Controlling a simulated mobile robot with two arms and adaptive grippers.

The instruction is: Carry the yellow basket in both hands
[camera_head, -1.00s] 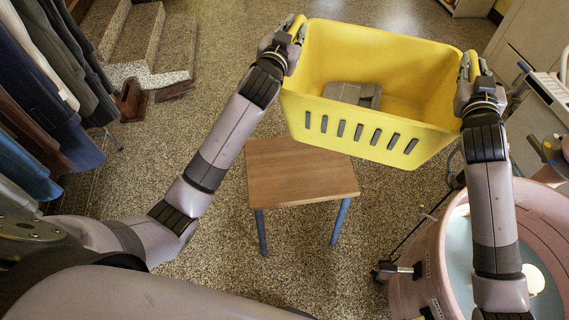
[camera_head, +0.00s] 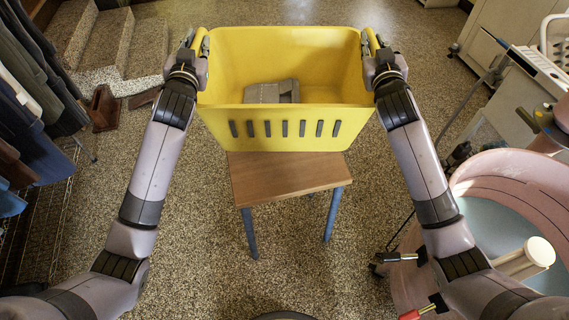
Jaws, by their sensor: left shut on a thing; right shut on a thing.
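The yellow basket (camera_head: 230,122) hangs between my two grippers in the upper middle of the head view, roughly level. It has a row of slots in its near wall, and a grey blocky object (camera_head: 270,92) lies inside it. My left gripper (camera_head: 199,44) is shut on the basket's left rim end. My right gripper (camera_head: 371,44) is shut on its right rim end. The basket is above and beyond a small wooden stool and hides the stool's far edge.
The wooden stool (camera_head: 285,178) with blue legs stands below the basket. A pink washer tub (camera_head: 520,175) is at the right. Speckled floor is open beyond the basket.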

